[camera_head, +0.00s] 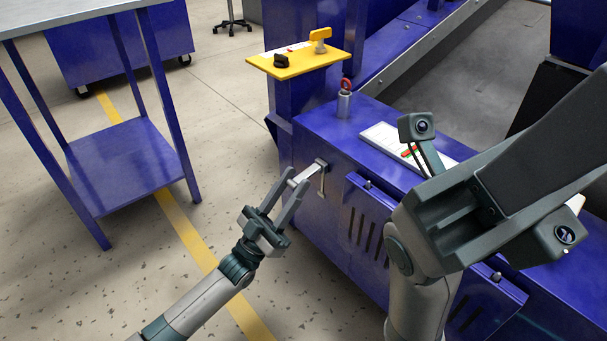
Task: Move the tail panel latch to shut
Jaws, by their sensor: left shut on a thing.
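The tail panel latch (314,172) is a pale metal bar on a dark mount, on the side of the blue machine housing. Its free end points left and slightly down, out from the housing. My left gripper (289,187) reaches up from the bottom left, with its two fingers on either side of the bar's free end. It is shut on the latch bar. My right arm (440,240) fills the lower right, and its gripper cannot be made out. The exact contact at the fingertips is small in the picture.
A vented panel (366,225) with a small knob is right of the latch. Above are a yellow control plate (300,64), a red-ringed metal post (344,104) and a white plate (382,135). A blue table (122,160) stands left. Floor between it and the housing is clear.

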